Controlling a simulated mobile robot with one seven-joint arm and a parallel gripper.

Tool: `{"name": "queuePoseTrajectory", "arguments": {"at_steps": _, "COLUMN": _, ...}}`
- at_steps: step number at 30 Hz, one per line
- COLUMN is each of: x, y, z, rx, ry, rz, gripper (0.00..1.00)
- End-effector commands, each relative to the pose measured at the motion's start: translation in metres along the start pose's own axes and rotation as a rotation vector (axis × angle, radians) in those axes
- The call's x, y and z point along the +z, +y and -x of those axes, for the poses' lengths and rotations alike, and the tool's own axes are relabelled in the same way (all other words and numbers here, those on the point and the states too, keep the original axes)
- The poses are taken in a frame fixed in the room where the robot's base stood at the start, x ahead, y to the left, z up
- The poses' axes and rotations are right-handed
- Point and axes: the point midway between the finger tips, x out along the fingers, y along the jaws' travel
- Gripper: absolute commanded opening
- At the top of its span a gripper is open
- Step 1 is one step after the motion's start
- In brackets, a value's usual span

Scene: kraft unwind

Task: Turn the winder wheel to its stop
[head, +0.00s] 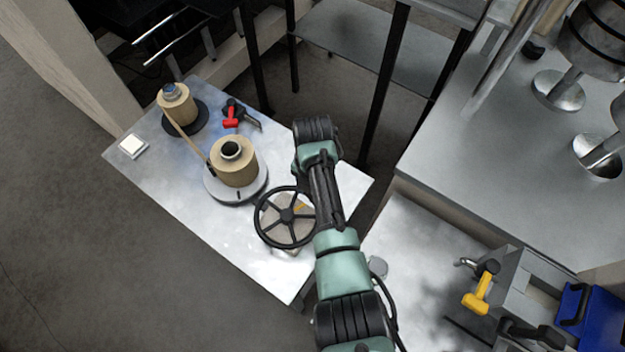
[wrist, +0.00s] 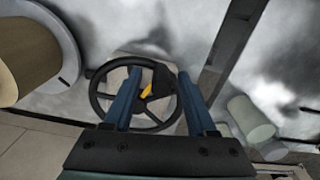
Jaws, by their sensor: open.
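The winder wheel (head: 287,214) is a black spoked handwheel on a pale block at the near right part of the metal table (head: 210,225). A yellow pointer (head: 299,207) shows by its hub. In the wrist view the wheel (wrist: 97,103) lies beyond my gripper (wrist: 159,80), whose two blue fingers are apart. The fingers overlap the wheel's left and right parts in that view; I cannot tell whether they touch it. The large kraft roll (head: 236,168) sits on a round plate (head: 222,193), with a paper strip (head: 186,136) running to a smaller roll (head: 174,105).
A red-and-black tool (head: 231,118) lies behind the large roll. A white square block (head: 132,146) is at the table's left corner. A grey bench (head: 510,150) with metal parts and a yellow-handled device (head: 478,293) stand to the right. Floor is clear at left.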

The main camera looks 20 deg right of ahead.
Motion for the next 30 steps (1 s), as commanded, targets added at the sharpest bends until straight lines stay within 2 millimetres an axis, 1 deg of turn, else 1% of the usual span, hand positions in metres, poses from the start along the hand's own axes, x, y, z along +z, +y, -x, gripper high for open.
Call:
{"name": "queuePoseTrajectory", "arguments": {"at_steps": 5, "x": 0.001, "y": 0.000, "z": 0.021, "rx": 0.002, "ry": -0.003, "rz": 0.000, "gripper": 0.57}}
{"name": "queuePoseTrajectory", "arguments": {"at_steps": 15, "x": 0.002, "y": 0.001, "z": 0.093, "rx": 0.004, "ry": -0.006, "rz": 0.000, "gripper": 0.57}}
{"name": "queuePoseTrajectory", "arguments": {"at_steps": 18, "x": 0.001, "y": 0.001, "z": 0.108, "rx": 0.002, "ry": -0.005, "rz": 0.000, "gripper": 0.57}}
{"name": "queuePoseTrajectory", "arguments": {"at_steps": 21, "x": 0.001, "y": 0.000, "z": 0.119, "rx": 0.001, "ry": -0.003, "rz": 0.000, "gripper": 0.57}}
{"name": "queuePoseTrajectory", "arguments": {"at_steps": 24, "x": 0.000, "y": 0.000, "z": 0.125, "rx": 0.001, "ry": -0.002, "rz": 0.000, "gripper": 0.57}}
{"name": "queuePoseTrajectory", "arguments": {"at_steps": 30, "x": 0.000, "y": 0.000, "z": 0.127, "rx": 0.000, "ry": 0.000, "rz": 0.000, "gripper": 0.57}}
